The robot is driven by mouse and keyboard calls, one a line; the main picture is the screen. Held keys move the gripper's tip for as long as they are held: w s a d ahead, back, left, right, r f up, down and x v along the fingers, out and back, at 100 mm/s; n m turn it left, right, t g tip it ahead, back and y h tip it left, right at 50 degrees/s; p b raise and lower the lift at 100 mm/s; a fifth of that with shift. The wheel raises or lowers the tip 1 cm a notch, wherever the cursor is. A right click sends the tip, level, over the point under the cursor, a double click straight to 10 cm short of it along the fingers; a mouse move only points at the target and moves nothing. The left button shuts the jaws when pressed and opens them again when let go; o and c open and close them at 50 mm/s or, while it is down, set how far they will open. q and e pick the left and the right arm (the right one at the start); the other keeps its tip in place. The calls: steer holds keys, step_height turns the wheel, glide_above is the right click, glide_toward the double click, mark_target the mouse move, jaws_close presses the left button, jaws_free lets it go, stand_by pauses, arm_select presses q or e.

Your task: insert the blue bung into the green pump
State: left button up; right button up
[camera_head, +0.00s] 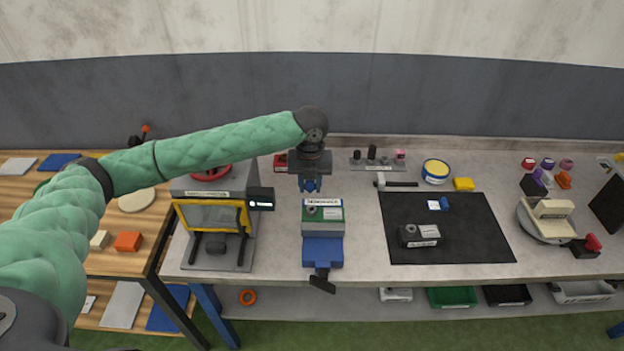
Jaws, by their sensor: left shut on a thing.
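The green pump (337,214) is a block with a white label and a small dark round feature on its top left. It sits at the grey-and-blue vise (322,252) at the bench's front. My left gripper (310,187) points down just behind and above the pump. It is shut on a small blue thing, which looks like the blue bung (310,183); the fingers hide part of it. A gap seems to show between the bung and the pump. My right gripper is not in view.
A press with a yellow frame (176,216) stands left of the vise. Right of it, a black mat (465,235) holds a dark grey block (419,235) and a small blue-and-white item (437,204). A hammer (395,184) and labelled rack (377,163) lie behind.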

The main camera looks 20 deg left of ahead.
mark_target(311, 192)
arm_select(q)
steer(key=shift+w+d+f, duration=0.1)
steer(key=shift+w+f, duration=0.15)
steer(key=shift+w, duration=0.3)
steer(key=shift+s+r+p, duration=0.1)
steer(key=shift+r+p, duration=0.05)
steer(key=shift+p, duration=0.35)
steer(key=shift+s+f+b, duration=0.25)
steer(key=shift+f+b, duration=0.15)
steer(key=shift+f, duration=0.2)
steer(key=shift+w+f, duration=0.2)
steer(key=shift+f, duration=0.6)
steer(key=shift+f+b, duration=0.35)
steer(key=shift+f, duration=1.25)
